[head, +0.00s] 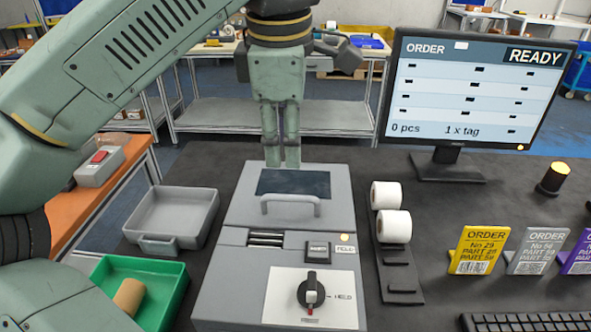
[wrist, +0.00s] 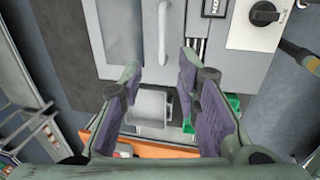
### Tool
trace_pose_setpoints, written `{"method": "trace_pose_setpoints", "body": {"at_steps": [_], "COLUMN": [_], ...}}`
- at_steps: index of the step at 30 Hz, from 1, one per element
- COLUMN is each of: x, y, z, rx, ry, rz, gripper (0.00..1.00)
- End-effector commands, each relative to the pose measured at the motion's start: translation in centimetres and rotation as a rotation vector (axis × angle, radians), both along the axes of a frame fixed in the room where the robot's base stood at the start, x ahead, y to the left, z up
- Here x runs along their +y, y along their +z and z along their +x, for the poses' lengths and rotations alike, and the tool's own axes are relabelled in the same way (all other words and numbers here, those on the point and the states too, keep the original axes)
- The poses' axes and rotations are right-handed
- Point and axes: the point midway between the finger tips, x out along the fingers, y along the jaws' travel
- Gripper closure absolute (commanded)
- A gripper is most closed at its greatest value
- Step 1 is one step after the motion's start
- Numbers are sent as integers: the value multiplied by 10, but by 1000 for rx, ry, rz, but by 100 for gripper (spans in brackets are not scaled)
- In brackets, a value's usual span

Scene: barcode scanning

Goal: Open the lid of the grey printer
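The grey printer (head: 230,220) stands in the middle of the dark table in the head view. Its lid has a dark window (head: 295,183) and a light grey bar handle (head: 290,199) on top. The lid looks shut. The handle also shows in the wrist view (wrist: 163,30). My gripper (head: 282,160) points down near the far end of the lid, behind the handle; exact height is unclear. In the wrist view, its two padded fingers (wrist: 160,66) are spread, with nothing held between them and the handle beyond the tips.
A grey tray (head: 150,214) and a green tray (head: 170,307) with a brown roll (head: 129,296) lie left of the printer. White rolls on a holder (head: 386,262), a monitor (head: 455,100) and order cards (head: 475,252) stand right. A black knob (head: 311,285) sits on the printer's near panel.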

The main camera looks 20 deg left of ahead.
Motion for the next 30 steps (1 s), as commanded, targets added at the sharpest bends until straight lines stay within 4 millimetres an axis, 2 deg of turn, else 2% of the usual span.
{"method": "trace_pose_setpoints", "body": {"at_steps": [15, 21, 30], "x": [3, 4, 4], "y": [-88, -100, -100], "z": [16, 19, 19], "rx": [-1, -2, -2], "ry": [-3, -3, -3], "rz": [-4, -5, -5], "gripper": [70, 70, 72]}}
